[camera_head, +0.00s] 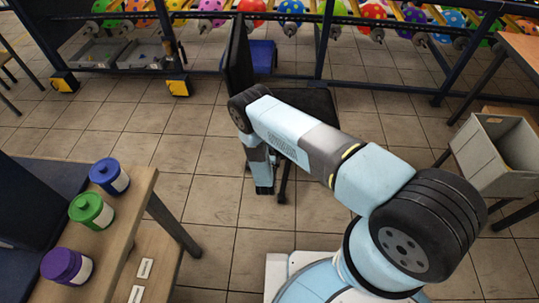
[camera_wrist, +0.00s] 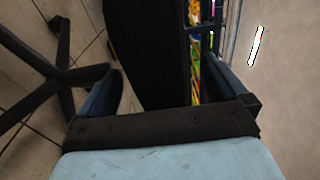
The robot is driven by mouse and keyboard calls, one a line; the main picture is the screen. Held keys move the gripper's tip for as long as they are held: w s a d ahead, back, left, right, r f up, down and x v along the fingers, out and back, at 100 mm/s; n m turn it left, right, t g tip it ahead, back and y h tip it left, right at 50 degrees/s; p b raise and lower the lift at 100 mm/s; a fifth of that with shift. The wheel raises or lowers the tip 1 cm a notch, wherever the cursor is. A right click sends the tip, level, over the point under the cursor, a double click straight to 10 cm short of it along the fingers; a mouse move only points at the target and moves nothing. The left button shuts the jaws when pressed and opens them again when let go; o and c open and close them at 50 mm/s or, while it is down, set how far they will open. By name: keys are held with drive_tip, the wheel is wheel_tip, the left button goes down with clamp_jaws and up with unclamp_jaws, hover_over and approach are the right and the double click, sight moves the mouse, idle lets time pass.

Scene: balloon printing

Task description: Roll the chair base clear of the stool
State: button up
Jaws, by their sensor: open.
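The chair is black. In the head view its upright back (camera_head: 238,58) stands left of my arm, and its seat (camera_head: 318,103) shows partly behind the arm. One dark leg of the chair base (camera_head: 283,188) shows beside my gripper (camera_head: 264,188), which points down near the floor. In the wrist view the spoked chair base (camera_wrist: 50,82) is at the left. My gripper (camera_wrist: 163,85) is open there, with a black chair panel (camera_wrist: 150,45) showing between and beyond its fingers; contact cannot be told. A blue seat-like object (camera_head: 263,54), possibly the stool, is behind the chair back.
A dark blue rack frame (camera_head: 390,88) with colourful balloons runs across the back. A wooden table (camera_head: 128,220) with paint jars (camera_head: 92,210) is at the left. A grey bin (camera_head: 495,155) is at the right. Tiled floor (camera_head: 205,190) is clear between the table and chair.

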drive_tip(key=shift+w, duration=0.3)
drive_tip(key=shift+s, duration=0.1)
clamp_jaws()
idle(0.9)
